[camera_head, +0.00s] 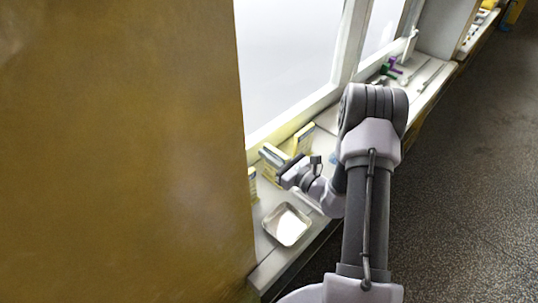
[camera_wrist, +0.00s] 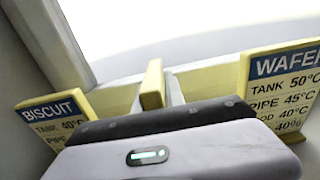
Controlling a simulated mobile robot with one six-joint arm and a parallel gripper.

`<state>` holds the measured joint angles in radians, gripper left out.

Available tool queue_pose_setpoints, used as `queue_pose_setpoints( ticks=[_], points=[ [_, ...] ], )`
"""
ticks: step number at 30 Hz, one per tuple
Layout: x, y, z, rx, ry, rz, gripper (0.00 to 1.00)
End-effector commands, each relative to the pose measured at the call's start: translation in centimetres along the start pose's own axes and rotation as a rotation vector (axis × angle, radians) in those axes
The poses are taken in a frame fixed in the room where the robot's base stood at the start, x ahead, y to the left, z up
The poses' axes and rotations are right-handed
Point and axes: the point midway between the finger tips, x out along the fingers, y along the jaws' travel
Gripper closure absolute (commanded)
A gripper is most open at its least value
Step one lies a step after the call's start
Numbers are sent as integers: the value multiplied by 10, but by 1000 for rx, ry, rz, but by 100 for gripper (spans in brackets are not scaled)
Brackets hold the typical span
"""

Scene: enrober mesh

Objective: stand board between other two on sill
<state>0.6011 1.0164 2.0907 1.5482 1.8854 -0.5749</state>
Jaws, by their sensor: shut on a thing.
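My gripper (camera_head: 283,172) is shut on a yellow-edged board (camera_head: 269,155) over the sill, close to the window. In the wrist view a yellow upright edge (camera_wrist: 152,86), apparently of the held board, rises beyond the gripper body; its face and lower edge are hidden. The BISCUIT board (camera_wrist: 55,118) stands at the left, and the WAFER board (camera_wrist: 285,85) at the right. In the head view one standing board (camera_head: 252,187) is on the near side of my gripper and another (camera_head: 303,138) on the far side. Whether the held board touches the sill cannot be told.
A square metal tray (camera_head: 268,231) with white contents lies on the sill (camera_head: 262,275) nearer than the boards. The window frame (camera_head: 290,117) runs behind them. Green and purple items (camera_head: 388,69) lie farther along. A brown wall (camera_head: 120,150) fills the left.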

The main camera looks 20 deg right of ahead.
Motion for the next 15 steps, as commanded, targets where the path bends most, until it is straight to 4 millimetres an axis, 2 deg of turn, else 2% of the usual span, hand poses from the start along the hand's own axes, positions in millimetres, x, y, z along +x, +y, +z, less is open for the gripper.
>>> queue_pose_setpoints(
  ticks=[4, 5, 7, 15],
  points=[
    [0, 0, -4, 0, 0, 0, 100],
    [0, 0, -3, 0, 0, 0, 80],
    [0, 0, -3, 0, 0, 0, 66],
    [0, 0, -3, 0, 0, 0, 64]
  ],
)
